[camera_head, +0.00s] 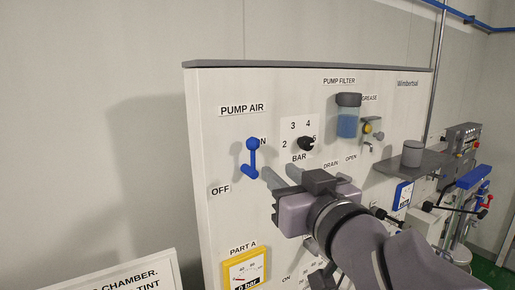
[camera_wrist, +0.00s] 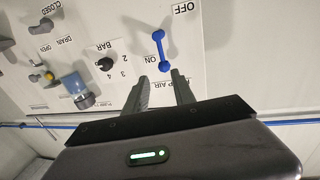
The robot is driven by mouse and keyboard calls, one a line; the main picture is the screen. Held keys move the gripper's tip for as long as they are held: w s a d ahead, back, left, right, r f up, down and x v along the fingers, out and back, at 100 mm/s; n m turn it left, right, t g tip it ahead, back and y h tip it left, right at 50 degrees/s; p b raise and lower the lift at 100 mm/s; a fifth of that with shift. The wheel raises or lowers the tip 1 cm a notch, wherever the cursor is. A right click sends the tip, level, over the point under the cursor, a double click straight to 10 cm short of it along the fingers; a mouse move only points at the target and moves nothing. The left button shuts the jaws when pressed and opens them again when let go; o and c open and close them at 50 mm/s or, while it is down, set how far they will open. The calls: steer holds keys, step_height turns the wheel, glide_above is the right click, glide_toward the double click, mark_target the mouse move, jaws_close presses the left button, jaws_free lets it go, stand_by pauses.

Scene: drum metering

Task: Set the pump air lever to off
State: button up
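The blue pump air lever (camera_head: 252,158) is on the white panel below the PUMP AIR label. It stands nearly upright, its upper end beside the partly covered ON label; the OFF label (camera_head: 220,189) is at lower left. In the wrist view, the lever (camera_wrist: 161,51) appears upside down, beyond my fingertips. My gripper (camera_head: 278,169) is open, with its two fingers apart and nothing between them. In the head view it is right of and below the lever. In the wrist view the fingers (camera_wrist: 159,80) point towards the lever's ON end, with no clear contact.
A black BAR knob (camera_head: 306,144) is right of the lever. A blue pump filter (camera_head: 347,117) and a grey shelf (camera_head: 405,164) with a cup are farther right. A yellow PART A gauge (camera_head: 244,269) is below. The panel left of the lever is clear.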

mark_target(253, 153)
steer(key=x, duration=1.2)
steer(key=shift+w+a+f, duration=0.1)
steer(key=shift+w+a, duration=0.15)
steer(key=shift+a, duration=0.05)
steer(key=shift+w+a+f, duration=0.1)
steer(key=shift+w+a, duration=0.35)
steer(key=shift+w, duration=0.15)
steer(key=shift+s+d, duration=0.1)
steer(key=shift+d, duration=0.05)
jaws_close()
